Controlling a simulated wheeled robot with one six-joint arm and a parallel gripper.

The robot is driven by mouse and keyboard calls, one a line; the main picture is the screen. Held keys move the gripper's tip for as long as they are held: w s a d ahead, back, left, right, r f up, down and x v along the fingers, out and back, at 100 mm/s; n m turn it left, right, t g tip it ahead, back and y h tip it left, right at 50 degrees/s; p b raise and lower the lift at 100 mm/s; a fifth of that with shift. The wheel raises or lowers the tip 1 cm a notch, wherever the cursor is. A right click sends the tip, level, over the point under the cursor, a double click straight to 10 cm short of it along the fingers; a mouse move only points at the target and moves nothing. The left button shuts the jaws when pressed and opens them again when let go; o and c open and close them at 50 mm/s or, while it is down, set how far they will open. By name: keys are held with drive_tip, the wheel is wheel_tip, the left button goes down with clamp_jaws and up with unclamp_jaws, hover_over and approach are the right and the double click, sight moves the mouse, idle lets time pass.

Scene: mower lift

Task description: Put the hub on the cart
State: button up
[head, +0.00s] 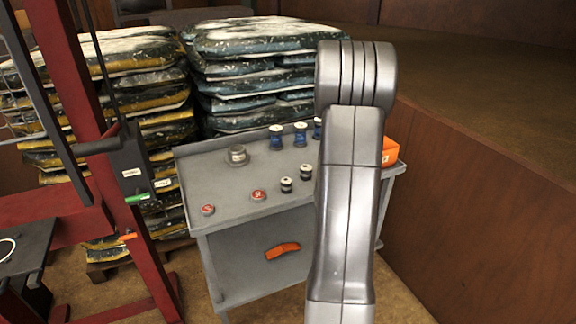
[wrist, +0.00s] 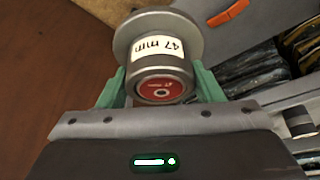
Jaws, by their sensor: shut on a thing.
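In the wrist view my gripper (wrist: 163,88) has its two green fingers shut on a grey hub (wrist: 141,28). The hub has a wide round flange, a white "47 mm" label and a red end face towards the camera. The grey cart (head: 228,185) stands in the middle of the head view; part of it also shows at the upper right of the wrist view (wrist: 200,20). In the head view my arm hides the gripper, the hub and part of the cart's right side. The hub's exact height relative to the cart top cannot be told.
The cart top carries a small grey part (head: 237,155), blue-labelled cans (head: 276,137), red-capped parts (head: 258,195) and an orange bin (head: 390,151). Sack stacks (head: 250,75) stand behind, a red lift frame (head: 95,150) left, a wooden wall (head: 460,200) right.

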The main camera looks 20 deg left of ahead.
drive_tip(key=s+a+r+n+y, duration=0.1)
drive_tip(key=a+r, duration=0.4)
drive_tip(key=a, duration=0.8)
drive_tip(key=s+a+r+n+y, duration=0.1)
drive_tip(key=a+r+n, duration=0.3)
drive_tip(key=a, duration=0.8)
drive_tip(key=s+a+r+n+g, duration=0.1)
drive_tip(key=a+r, duration=0.5)
drive_tip(key=a, duration=0.7)
drive_tip(key=shift+s+a+n+y, duration=0.35)
drive_tip(key=shift+s+n, duration=0.45)
drive_tip(key=shift+s, duration=0.4)
drive_tip(key=shift+d+r, duration=0.1)
